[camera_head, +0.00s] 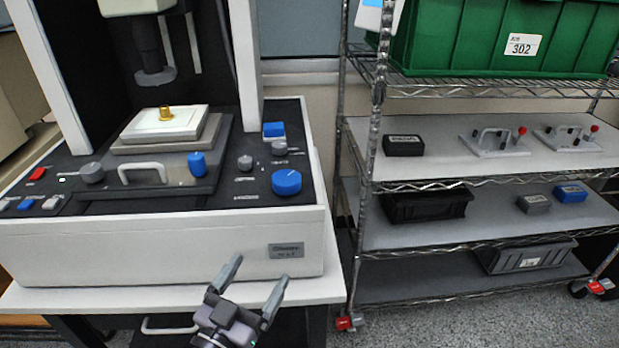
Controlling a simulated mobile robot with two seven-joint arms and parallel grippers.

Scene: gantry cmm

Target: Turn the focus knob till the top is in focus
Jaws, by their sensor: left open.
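A white measuring machine (150,246) with a dark top panel stands on a white table. A large blue knob (286,180) sits at the panel's right front. Smaller grey knobs (245,163) are left of and behind it; I cannot read which label marks the focus knob. A small brass part (166,113) stands on a white block (165,124) on the stage, below the dark lens tube (150,50). My left gripper (261,268) is open and empty, in front of the machine's front face and below the blue knob, apart from it. My right gripper is not seen.
The stage has a white handle (143,170) and a blue knob (197,163). A red button (37,174) is at the panel's left. A wire shelf rack (480,185) with a green crate (455,40), boxes and fixtures stands close on the right.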

